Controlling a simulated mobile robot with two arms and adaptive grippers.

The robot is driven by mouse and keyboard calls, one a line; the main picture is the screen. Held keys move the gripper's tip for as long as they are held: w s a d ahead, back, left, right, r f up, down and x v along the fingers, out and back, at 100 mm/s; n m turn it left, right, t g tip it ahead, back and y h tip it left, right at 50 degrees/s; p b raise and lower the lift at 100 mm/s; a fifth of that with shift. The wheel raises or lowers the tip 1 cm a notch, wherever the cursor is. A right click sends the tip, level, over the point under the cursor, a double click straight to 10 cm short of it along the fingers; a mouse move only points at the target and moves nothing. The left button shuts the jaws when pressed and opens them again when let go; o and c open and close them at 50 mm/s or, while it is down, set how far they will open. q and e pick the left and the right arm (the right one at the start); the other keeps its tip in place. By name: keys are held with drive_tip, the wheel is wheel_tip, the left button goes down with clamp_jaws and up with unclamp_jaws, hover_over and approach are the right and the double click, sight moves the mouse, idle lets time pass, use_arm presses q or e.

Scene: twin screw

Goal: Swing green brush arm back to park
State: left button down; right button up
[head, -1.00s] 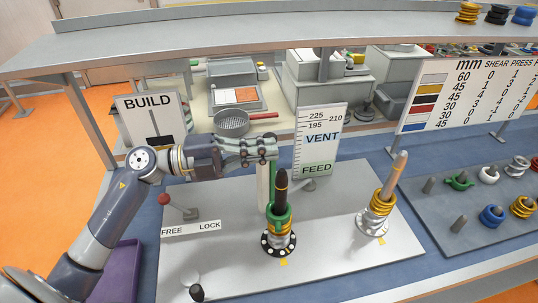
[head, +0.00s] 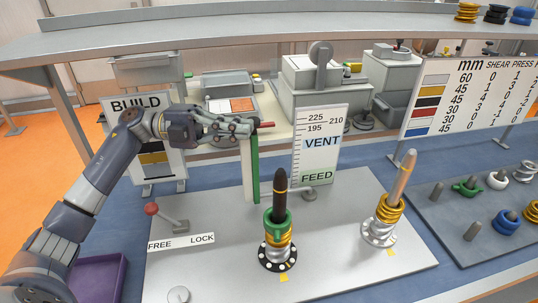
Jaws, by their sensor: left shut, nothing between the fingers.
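A tall pale post (head: 246,175) stands behind the left screw, with a long green bar (head: 256,168), probably the green brush arm, upright along its right side. My left gripper (head: 250,127) is shut and empty at the top of the post; whether it touches the post or bar I cannot tell. The left screw (head: 281,187), black-tipped, stands upright with a green ring (head: 278,222) and yellow rings on a black flange. The right screw (head: 403,178), tan-tipped, leans right with yellow and silver rings. My right gripper is not in view.
A red-knobbed lever (head: 152,209) leans left by the FREE/LOCK plate (head: 180,242). The VENT/FEED gauge board (head: 320,145) stands behind the screws. A tray of colored parts (head: 465,210) lies at right. The plate's front middle is clear.

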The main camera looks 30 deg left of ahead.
use_arm(q)
drive_tip(key=shift+w, duration=0.1)
idle(0.4)
wheel_tip(320, 180, up, 10)
idle(0.5)
